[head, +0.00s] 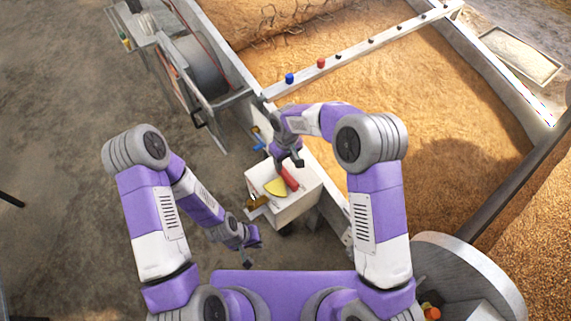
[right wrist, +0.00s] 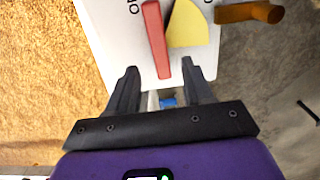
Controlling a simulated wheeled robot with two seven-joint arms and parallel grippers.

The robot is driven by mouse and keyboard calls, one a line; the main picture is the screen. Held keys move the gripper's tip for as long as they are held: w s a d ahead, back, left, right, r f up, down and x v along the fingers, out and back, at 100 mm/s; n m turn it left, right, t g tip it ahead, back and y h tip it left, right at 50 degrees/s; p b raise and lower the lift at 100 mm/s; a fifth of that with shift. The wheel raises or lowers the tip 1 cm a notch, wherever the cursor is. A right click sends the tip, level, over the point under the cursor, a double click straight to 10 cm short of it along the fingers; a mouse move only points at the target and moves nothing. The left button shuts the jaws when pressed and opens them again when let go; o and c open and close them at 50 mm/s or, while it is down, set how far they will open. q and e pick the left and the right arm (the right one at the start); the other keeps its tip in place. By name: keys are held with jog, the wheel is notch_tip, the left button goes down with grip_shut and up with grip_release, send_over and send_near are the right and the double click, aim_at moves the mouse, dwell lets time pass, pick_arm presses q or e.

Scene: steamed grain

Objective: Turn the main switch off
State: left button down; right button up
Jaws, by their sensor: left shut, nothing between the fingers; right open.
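A white switch box (head: 300,202) stands at the edge of the grain bed. A red lever (head: 289,178) lies across its face beside a yellow piece (head: 275,187). In the right wrist view the red lever (right wrist: 156,40) and yellow piece (right wrist: 188,26) show on the white face, with lettering partly cut off. My right gripper (head: 288,163) is at the box's far edge, by the lever's end. Its fingers (right wrist: 160,70) are open, one to each side of the lever's near end; contact cannot be told. My left gripper (head: 248,262) is shut and empty, low to the left of the box.
A brown handle (head: 257,202) sticks out from the box's left side. A blue handle (head: 258,147) is beyond the box. A beam (head: 345,58) with coloured knobs crosses the grain bed (head: 440,110). A metal machine (head: 190,65) stands at upper left.

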aim_at(286, 172)
jog(key=shift+w+f, duration=0.15)
jog(key=shift+f, duration=0.05)
notch_tip(286, 172, down, 7)
jog(key=shift+r+b, duration=0.15)
jog(key=shift+b, duration=0.7)
jog(key=shift+c, duration=0.3)
grip_shut()
